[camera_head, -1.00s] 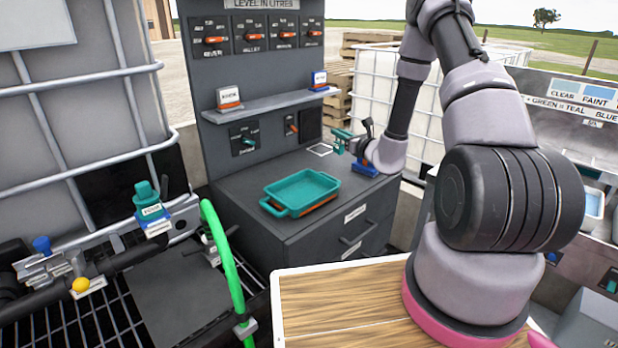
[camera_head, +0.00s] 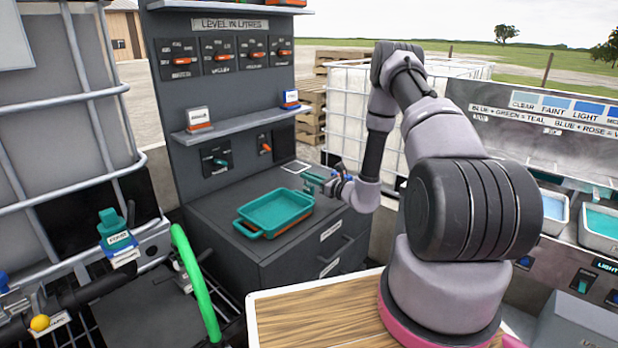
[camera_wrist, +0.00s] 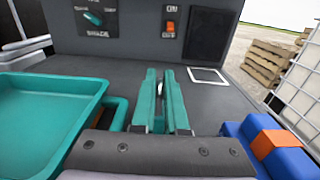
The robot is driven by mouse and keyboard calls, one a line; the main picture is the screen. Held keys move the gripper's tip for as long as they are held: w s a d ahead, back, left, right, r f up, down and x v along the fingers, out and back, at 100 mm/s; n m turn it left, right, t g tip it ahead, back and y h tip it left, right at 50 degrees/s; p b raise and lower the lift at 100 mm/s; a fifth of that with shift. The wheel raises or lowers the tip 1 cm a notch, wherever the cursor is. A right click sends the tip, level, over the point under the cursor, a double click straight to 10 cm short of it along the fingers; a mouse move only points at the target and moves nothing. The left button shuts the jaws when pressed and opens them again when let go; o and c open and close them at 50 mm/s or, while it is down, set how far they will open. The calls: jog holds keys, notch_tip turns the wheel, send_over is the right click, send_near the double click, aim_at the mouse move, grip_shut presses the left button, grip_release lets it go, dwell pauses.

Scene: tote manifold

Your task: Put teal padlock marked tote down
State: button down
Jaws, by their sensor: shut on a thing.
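A teal tote (camera_head: 262,222) sits flat on the grey cabinet top, with orange showing beneath it. No padlock mark on it is legible. In the wrist view its rim (camera_wrist: 75,125) fills the left side, with a handle loop (camera_wrist: 119,108) beside my left finger. My gripper (camera_head: 313,181) is just past the tote's right end, with its teal fingers (camera_wrist: 162,88) nearly together in the wrist view. A small pale bit shows between them; I cannot tell what it is. The tote's handle appears beside the fingers, not between them.
A blue block with an orange band (camera_wrist: 255,140) stands close right of my gripper. A white-outlined square (camera_wrist: 207,76) marks the cabinet top beyond. The panel with switches (camera_head: 215,158) rises behind. A green hose (camera_head: 197,285) is at left.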

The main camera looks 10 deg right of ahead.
jog(key=c, duration=1.4)
grip_release()
jog(key=shift+f, duration=0.15)
jog(key=o, duration=0.5)
jog(key=shift+c, duration=0.2)
